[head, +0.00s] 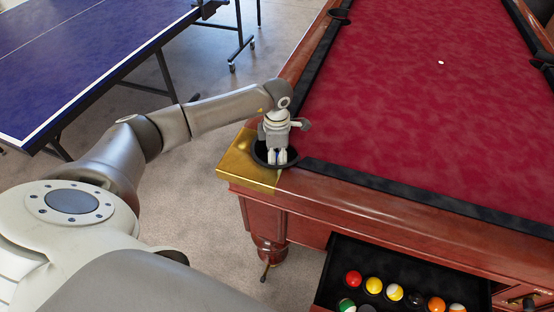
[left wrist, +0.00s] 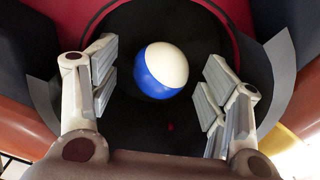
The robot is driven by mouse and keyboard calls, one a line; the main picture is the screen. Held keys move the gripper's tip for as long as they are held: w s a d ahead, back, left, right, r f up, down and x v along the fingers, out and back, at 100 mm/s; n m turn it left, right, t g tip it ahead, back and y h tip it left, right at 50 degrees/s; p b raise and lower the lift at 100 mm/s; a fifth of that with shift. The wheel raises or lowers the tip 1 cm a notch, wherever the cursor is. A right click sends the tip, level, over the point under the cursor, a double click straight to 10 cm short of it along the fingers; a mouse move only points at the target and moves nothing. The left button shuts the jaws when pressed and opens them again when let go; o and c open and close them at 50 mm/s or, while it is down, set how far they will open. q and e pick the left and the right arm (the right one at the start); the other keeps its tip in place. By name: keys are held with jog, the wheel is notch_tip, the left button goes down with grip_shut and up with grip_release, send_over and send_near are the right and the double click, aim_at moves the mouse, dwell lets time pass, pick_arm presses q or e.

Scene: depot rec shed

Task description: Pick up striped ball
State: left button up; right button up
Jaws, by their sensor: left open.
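The striped ball (left wrist: 161,70), white and blue, sits in the dark corner pocket (left wrist: 165,125) in the left wrist view. My left gripper (left wrist: 166,90) is open, with one finger on each side of the ball and visible gaps to both. In the head view my left gripper (head: 279,158) points down into the corner pocket of the red pool table (head: 420,100), beside the brass corner plate (head: 240,163). Only a small bit of the ball, if any, shows there between the fingers. My right gripper is not in view.
An open black drawer (head: 335,262) under the table holds several balls, including a red ball (head: 353,279) and an orange ball (head: 436,304). A blue table-tennis table (head: 80,55) stands at the left. A small white spot (head: 441,63) shows on the mostly bare cloth.

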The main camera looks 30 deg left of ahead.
pick_arm(q)
jog(key=c, duration=1.2)
jog(key=shift+r, duration=0.1)
